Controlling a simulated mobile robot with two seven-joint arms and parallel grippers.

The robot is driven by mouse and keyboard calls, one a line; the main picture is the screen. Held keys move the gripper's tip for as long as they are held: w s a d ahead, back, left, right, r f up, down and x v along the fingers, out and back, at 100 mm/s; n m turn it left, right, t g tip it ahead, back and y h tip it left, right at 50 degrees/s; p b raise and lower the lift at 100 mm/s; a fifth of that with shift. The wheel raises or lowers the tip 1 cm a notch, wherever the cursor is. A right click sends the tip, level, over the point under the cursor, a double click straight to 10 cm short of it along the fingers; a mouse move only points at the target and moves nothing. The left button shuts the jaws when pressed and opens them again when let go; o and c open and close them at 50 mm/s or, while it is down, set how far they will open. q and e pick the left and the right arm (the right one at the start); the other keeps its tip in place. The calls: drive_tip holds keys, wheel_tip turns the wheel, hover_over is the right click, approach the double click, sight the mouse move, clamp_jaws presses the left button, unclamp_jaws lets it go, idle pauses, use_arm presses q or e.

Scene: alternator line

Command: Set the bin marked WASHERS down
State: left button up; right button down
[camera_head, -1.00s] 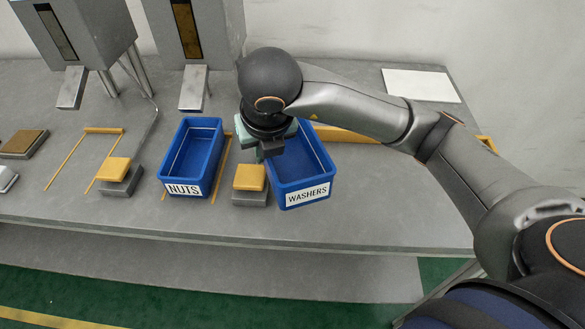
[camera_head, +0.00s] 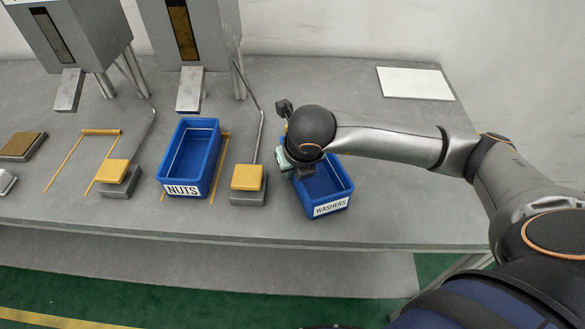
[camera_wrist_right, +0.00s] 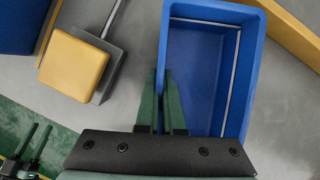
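The blue bin marked WASHERS (camera_head: 331,208) is at the right of the row on the grey bench, turned slightly, its label facing the front. It looks empty. Whether its base touches the bench I cannot tell. My right gripper (camera_head: 292,168) is at its left side. In the right wrist view the green fingers (camera_wrist_right: 161,105) are shut on the left wall of the bin (camera_wrist_right: 205,75). My left gripper (camera_wrist_right: 35,140) appears small at the lower left of that view, its dark fingers apart and empty; it is outside the head view.
A blue bin marked NUTS (camera_head: 190,160) stands further left. A yellow-topped pedal block (camera_head: 248,178) stands between the bins. A yellow strip (camera_wrist_right: 294,28) lies beyond the WASHERS bin. A white sheet (camera_head: 414,83) lies at the back right. The bench is clear right of the bin.

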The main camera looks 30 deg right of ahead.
drive_tip(key=c, duration=1)
unclamp_jaws()
drive_tip(key=shift+c, duration=0.2)
drive_tip(key=v, duration=1.2)
drive_tip(key=shift+a, duration=0.1)
